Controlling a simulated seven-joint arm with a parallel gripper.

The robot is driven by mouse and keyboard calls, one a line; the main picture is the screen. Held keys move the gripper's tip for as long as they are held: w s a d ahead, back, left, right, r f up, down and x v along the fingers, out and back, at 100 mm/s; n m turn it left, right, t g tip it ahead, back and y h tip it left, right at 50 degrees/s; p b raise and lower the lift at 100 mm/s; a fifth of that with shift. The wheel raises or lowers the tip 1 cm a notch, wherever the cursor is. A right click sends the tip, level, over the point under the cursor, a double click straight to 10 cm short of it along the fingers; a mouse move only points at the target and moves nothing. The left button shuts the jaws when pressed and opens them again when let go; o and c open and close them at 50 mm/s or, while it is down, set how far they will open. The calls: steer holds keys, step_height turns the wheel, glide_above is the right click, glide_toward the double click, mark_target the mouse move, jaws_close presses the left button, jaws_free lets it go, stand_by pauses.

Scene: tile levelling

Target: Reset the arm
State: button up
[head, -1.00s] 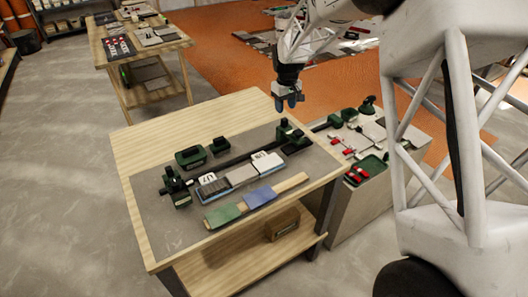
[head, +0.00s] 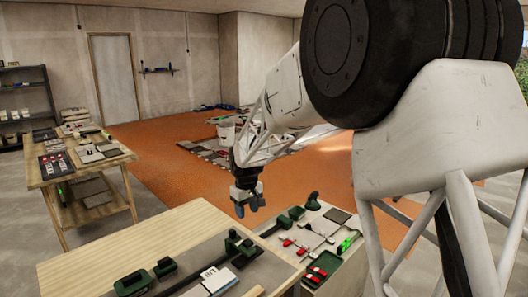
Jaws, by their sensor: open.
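My gripper (head: 247,206) hangs at the end of my white arm, pointing down, with its blue fingertips apart and nothing between them. It is in the air above the far right part of the wooden table (head: 120,244), near the side bench (head: 335,272). On the table's grey mat (head: 190,258) stand a dark green clamp-like tool (head: 240,245), a small green block (head: 165,267) and a larger green holder (head: 132,284).
The side bench holds a green tray (head: 322,270) with red pieces, grey tiles and a bright green tool (head: 348,241). A second wooden table (head: 75,167) with tiles stands at the back left.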

steer(key=s+d+r+m, duration=0.1)
steer(key=s+d+r, duration=0.35)
steer(key=s, duration=0.25)
steer(key=s+d+r+m+t, duration=0.1)
steer(key=s+d+r+m, duration=0.15)
steer(key=s+d, duration=0.4)
steer(key=s+d+r+m, duration=0.1)
steer(key=s+d+r, duration=0.35)
steer(key=s, duration=0.25)
steer(key=s+d+f+m, duration=0.1)
steer(key=s+d, duration=0.3)
steer(key=s, duration=0.8)
steer(key=s+d+f+m+t, duration=0.1)
steer(key=s+d, duration=0.4)
steer(key=s, duration=0.8)
steer(key=shift+m, duration=0.75)
